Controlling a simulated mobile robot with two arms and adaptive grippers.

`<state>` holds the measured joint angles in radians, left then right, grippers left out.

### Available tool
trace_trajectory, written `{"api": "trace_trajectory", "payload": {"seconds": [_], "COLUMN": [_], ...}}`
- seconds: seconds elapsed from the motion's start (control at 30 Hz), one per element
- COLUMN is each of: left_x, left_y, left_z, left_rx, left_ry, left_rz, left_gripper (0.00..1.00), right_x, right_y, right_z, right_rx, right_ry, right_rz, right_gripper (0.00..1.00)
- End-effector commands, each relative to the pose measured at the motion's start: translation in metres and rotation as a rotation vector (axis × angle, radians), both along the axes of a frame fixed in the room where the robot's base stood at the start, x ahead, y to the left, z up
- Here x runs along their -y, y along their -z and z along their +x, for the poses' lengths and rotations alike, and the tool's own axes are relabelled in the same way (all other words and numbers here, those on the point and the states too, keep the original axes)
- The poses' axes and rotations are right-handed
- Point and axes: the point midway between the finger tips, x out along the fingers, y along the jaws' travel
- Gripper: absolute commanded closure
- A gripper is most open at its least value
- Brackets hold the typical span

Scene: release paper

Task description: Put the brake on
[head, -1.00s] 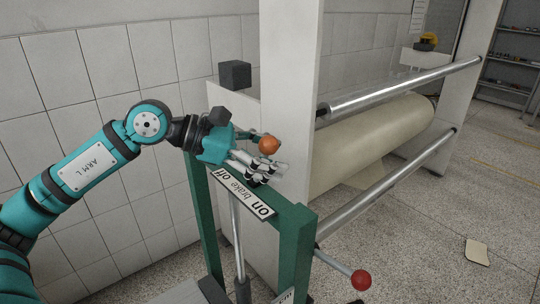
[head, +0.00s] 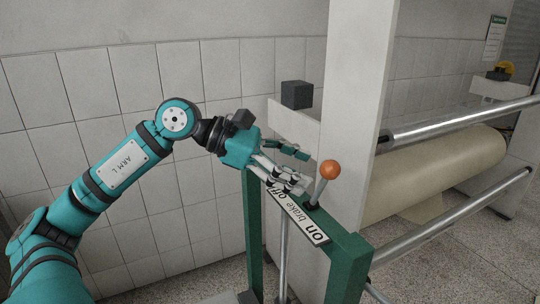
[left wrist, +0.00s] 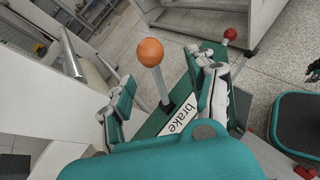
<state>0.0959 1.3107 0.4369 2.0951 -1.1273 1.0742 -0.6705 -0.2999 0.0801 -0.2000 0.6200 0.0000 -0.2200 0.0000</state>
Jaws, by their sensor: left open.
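The brake lever (head: 328,171) has an orange ball knob on a metal stem. It rises from the top of the green frame (head: 349,252), beside a white label (head: 297,213) reading off, brake, on. My left gripper (head: 303,170) is open and empty, just left of the lever. One finger is above and the other near the label's off end. They look apart from the knob. In the left wrist view, the knob (left wrist: 150,52) and stem stand upright ahead between the open fingers (left wrist: 165,72). My right gripper does not show clearly.
A large paper roll (head: 435,172) and metal bars (head: 465,121) lie right of a white post (head: 357,110). A dark cube (head: 296,94) sits behind the gripper.

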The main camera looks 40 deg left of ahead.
Motion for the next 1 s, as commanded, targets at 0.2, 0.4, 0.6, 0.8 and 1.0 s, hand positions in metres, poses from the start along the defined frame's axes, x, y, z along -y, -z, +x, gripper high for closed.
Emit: {"api": "trace_trajectory", "payload": {"seconds": [0.2,0.4,0.6,0.8,1.0], "left_x": [-0.025,-0.034,-0.035,-0.035,-0.035], "left_y": [-0.015,-0.020,-0.020,-0.020,-0.020], "left_z": [-0.020,-0.029,-0.030,-0.029,-0.029], "left_rx": [0.001,-0.001,-0.001,-0.001,0.000], "left_ry": [-0.002,0.001,0.001,0.000,0.001], "left_rz": [-0.004,-0.001,-0.001,-0.001,0.000], "left_gripper": [0.43,0.43,0.43,0.43,0.43], "right_x": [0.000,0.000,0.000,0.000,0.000], "right_y": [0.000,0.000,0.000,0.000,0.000], "right_z": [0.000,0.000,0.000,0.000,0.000], "right_rx": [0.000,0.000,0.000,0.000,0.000], "right_ry": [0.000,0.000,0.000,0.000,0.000], "right_rz": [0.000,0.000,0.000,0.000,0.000], "right_gripper": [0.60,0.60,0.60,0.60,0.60]}}
